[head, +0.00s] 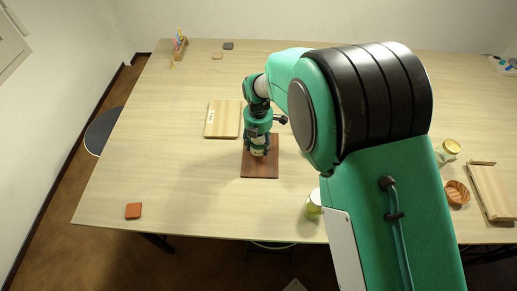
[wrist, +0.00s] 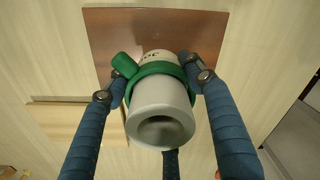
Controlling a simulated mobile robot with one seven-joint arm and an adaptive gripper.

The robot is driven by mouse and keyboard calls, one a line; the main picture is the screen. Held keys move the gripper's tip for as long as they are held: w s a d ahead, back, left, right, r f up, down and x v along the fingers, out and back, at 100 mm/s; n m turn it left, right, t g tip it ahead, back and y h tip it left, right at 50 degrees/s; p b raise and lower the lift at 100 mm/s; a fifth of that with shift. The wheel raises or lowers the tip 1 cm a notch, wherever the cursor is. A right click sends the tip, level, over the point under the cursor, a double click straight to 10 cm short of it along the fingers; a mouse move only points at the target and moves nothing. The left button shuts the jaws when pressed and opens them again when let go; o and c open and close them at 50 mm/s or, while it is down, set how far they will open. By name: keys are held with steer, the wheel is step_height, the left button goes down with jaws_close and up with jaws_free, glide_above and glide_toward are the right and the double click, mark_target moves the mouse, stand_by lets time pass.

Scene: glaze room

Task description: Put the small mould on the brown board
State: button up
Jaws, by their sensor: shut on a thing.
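The small mould, a pale grey-white cylinder with a green band and a dark-marked label, shows in the wrist view (wrist: 162,112), its round hollow end facing the camera. In the head view the mould (head: 258,151) is a small pale piece below my wrist. My gripper (wrist: 155,82) is shut on it, with blue fingers on both sides; it also shows in the head view (head: 257,146). The brown board (head: 260,171) lies flat on the table directly beneath, and its far part shows behind the mould in the wrist view (wrist: 205,30). I cannot tell whether the mould touches the board.
A light wooden board (head: 222,119) lies just left of the brown board. A jar (head: 314,204) stands to the right, near the front edge. A terracotta tile (head: 133,211) lies front left. A wooden bowl (head: 457,192) and tray (head: 492,192) are far right. The left table is mostly clear.

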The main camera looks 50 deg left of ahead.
steer(key=shift+f, duration=1.75)
steer(key=shift+f, duration=0.1)
steer(key=o, duration=1.4)
steer(key=shift+o, duration=0.2)
step_height(320, 180, up, 12)
steer(key=shift+r, duration=0.1)
